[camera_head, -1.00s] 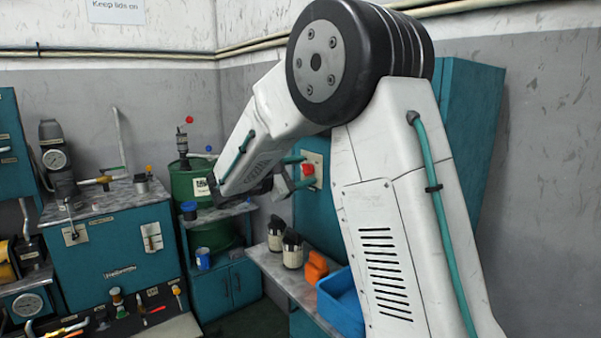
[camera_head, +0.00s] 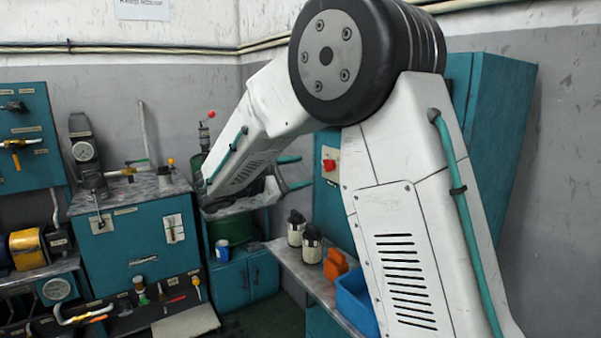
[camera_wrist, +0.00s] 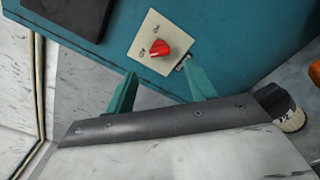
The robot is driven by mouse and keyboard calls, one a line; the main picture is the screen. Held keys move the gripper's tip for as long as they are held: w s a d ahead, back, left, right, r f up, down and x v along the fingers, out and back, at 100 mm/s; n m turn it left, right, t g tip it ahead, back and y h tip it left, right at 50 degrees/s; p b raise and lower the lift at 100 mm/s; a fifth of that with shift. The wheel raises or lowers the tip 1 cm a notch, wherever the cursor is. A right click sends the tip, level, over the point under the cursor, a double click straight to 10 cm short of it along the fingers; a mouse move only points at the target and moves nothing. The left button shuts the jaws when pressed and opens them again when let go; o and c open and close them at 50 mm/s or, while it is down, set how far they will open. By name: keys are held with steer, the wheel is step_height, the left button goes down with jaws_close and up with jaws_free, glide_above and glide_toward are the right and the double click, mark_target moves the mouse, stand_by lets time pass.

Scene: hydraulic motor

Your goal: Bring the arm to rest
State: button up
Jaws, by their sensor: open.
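My arm rises in the right half of the head view and bends at a large black joint, its forearm sloping down to the left. My gripper (camera_head: 296,172) is at the end of it, its two teal fingers apart and pointing right toward the teal cabinet (camera_head: 488,120). In the wrist view the two teal fingers (camera_wrist: 160,92) stand wide apart with nothing between their tips. Beyond them is a red knob (camera_wrist: 159,47) on a pale plate on the cabinet front. The knob also shows in the head view (camera_head: 329,165). The gripper appears clear of it.
A bench (camera_head: 290,262) below the gripper holds two dark-topped pale jars (camera_head: 312,245), an orange object (camera_head: 336,264) and a blue bin (camera_head: 356,300). A teal workbench (camera_head: 140,245) with gauges and tools stands at left. Some dark floor is open between them.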

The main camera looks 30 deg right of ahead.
stand_by(0.3)
steer(key=s+f+y, duration=0.1)
steer(key=f, duration=0.1)
steer(key=s+f+g+y, duration=0.1)
steer(key=s+f, duration=0.2)
steer(key=shift+f+m+y, duration=0.35)
steer(key=shift+m+y, duration=0.05)
steer(key=s+a+f+m+y, duration=0.1)
steer(key=s+a+m+y, duration=0.2)
steer(key=s, duration=0.7)
steer(key=s+a+f+m+t+y, duration=0.1)
steer(key=s+a+m+y, duration=0.2)
steer(key=s+y, duration=0.4)
steer(key=s+a+m+y, duration=0.2)
steer(key=s+a+y, duration=0.3)
steer(key=s, duration=0.8)
steer(key=shift+s+a+f+m+t, duration=0.15)
steer(key=shift+s+f+m+t, duration=0.25)
